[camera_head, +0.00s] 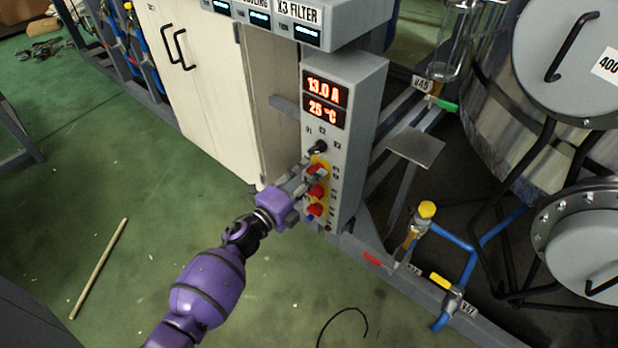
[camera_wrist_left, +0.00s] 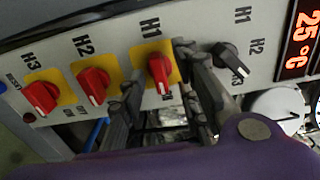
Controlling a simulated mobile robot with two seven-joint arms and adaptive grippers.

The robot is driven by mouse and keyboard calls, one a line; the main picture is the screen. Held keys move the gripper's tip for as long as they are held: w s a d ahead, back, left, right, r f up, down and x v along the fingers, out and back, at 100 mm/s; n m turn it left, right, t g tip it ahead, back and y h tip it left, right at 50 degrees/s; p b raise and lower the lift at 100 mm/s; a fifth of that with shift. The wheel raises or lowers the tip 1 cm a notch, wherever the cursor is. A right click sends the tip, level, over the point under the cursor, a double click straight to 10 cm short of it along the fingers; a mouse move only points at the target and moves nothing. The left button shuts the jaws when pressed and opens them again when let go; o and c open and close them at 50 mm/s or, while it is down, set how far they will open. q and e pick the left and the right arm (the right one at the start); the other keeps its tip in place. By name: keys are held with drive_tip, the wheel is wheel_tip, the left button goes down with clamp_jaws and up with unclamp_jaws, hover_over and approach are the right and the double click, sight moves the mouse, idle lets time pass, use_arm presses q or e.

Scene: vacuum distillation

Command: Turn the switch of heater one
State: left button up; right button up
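The heater control box (camera_head: 342,140) is grey, with lit red displays reading 13.0 A and 25 °C. Three red knobs on yellow plates sit in a row below a black selector knob (camera_head: 318,147). The red knob marked H1 (camera_wrist_left: 158,72) is nearest the black knob, which also shows in the left wrist view (camera_wrist_left: 228,57). My left gripper (camera_head: 305,176) is at the panel. In the left wrist view its fingers (camera_wrist_left: 158,82) are apart, one on each side of the H1 knob. Contact with the knob cannot be told. My right gripper is not in view.
Red knobs H2 (camera_wrist_left: 93,84) and H3 (camera_wrist_left: 41,97) sit close beside H1. A grey display unit (camera_head: 300,22) overhangs the box. A cream cabinet (camera_head: 205,80) stands left, and pipes with a yellow-topped valve (camera_head: 427,210) stand right.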

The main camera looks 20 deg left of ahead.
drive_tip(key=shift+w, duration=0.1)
use_arm(q)
clamp_jaws()
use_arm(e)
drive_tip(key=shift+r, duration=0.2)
use_arm(q)
drive_tip(key=n+p, duration=0.1)
drive_tip(key=n, duration=0.2)
drive_tip(key=shift+r+p, duration=0.1)
drive_tip(key=shift+p, duration=0.2)
drive_tip(key=n+p, duration=0.3)
drive_tip(key=n, duration=1.1)
drive_tip(key=shift+n+p, duration=0.4)
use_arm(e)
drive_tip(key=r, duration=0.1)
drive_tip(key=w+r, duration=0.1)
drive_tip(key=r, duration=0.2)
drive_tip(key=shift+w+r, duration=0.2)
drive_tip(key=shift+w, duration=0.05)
